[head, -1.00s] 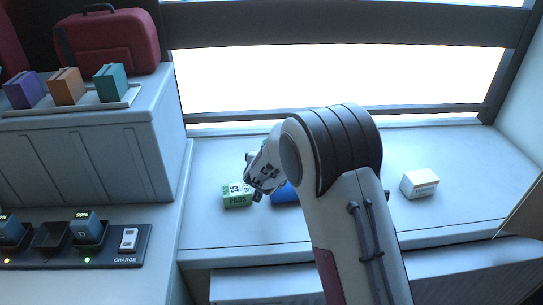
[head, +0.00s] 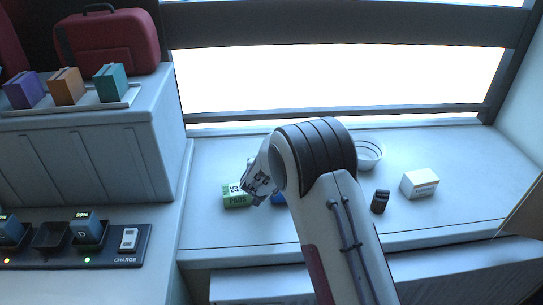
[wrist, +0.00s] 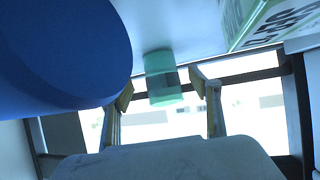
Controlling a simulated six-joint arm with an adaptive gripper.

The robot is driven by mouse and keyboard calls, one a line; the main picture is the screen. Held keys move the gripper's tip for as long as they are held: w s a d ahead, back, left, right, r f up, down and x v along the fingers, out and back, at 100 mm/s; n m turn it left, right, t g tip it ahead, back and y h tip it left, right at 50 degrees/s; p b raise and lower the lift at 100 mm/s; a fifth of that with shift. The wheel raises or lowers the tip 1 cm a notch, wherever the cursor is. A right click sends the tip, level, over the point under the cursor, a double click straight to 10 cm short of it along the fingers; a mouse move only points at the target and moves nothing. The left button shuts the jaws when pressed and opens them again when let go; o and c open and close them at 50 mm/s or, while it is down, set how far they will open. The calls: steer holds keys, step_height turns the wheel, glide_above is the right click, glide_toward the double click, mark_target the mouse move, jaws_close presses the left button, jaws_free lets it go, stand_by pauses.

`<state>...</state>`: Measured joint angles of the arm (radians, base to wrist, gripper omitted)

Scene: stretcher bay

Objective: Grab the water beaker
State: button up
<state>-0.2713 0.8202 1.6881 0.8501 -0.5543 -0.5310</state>
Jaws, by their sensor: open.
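A pale green, see-through cylinder, which looks like the water beaker (wrist: 163,78), shows in the wrist view. It lies in line with the gap between the fingertips of my gripper (wrist: 162,84). The fingers are apart and I see nothing held; I cannot tell how far beyond the tips the beaker is. In the head view my gripper (head: 256,188) is over the left part of the counter, next to a green box. I do not make out the beaker there; my arm covers part of the counter.
A green box marked PADS (head: 236,196) and a blue object (head: 278,198) sit near my gripper; the blue object (wrist: 65,45) looms large in the wrist view. A white bowl (head: 370,155), dark small item (head: 380,202) and white box (head: 419,183) stand to the right.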

steer(key=shift+w+d+f, duration=0.1)
steer(key=shift+w+f, duration=0.1)
steer(key=shift+w, duration=0.25)
steer(key=shift+r+x, duration=0.25)
steer(key=shift+x, duration=2.45)
steer(key=shift+w+r, duration=0.1)
steer(key=c, duration=1.3)
